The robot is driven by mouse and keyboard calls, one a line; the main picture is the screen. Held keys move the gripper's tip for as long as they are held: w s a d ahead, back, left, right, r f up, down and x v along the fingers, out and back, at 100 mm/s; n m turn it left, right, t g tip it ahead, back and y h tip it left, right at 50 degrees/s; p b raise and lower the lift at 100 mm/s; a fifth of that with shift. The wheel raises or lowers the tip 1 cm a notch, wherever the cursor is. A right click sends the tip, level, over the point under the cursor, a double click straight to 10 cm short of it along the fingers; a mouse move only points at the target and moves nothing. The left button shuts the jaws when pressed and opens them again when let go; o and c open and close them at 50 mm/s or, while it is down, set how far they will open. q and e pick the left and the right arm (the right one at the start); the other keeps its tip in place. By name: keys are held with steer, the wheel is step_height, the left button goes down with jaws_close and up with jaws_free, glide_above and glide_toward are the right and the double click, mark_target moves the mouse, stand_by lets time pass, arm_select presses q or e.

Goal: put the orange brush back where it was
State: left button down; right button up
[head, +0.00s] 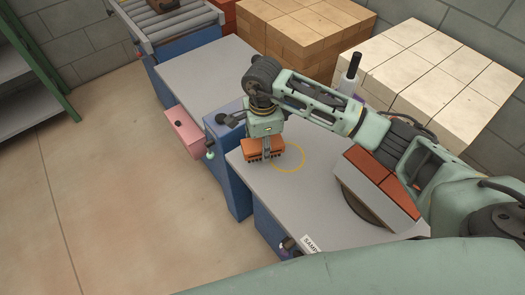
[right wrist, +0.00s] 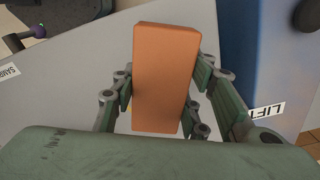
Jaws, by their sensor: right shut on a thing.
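The orange brush (head: 263,149) is a block with dark bristles along its lower side. My right gripper (head: 266,142) is shut on it near the left edge of the grey tabletop (head: 325,200). In the right wrist view, the orange back of the brush (right wrist: 165,78) stands between the two fingers of the gripper (right wrist: 163,100). A yellow ring (head: 302,164) is marked on the tabletop just right of the brush. I cannot tell whether the bristles touch the table. My left gripper is not in view.
A round stand with red-brown bricks (head: 370,162) is on the right of the table, under my arm. Pale blocks (head: 450,70) and tan blocks (head: 300,30) are stacked behind. A dark-topped bottle (head: 349,75) stands at the back. A pink drawer (head: 184,132) sticks out at left.

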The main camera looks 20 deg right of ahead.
step_height(320, 180, down, 4)
steer(key=shift+r+p, duration=0.2)
steer(key=shift+p, duration=0.4)
steer(key=shift+f, duration=0.3)
steer(key=o, duration=1.2)
steer(key=shift+r, duration=0.2)
steer(key=shift+w+r, duration=0.15)
steer(key=shift+r, duration=0.2)
step_height(320, 180, up, 10)
steer(key=b, duration=0.2)
steer(key=shift+r+b, duration=0.25)
steer(key=shift+b, duration=0.05)
steer(key=shift+r, duration=0.35)
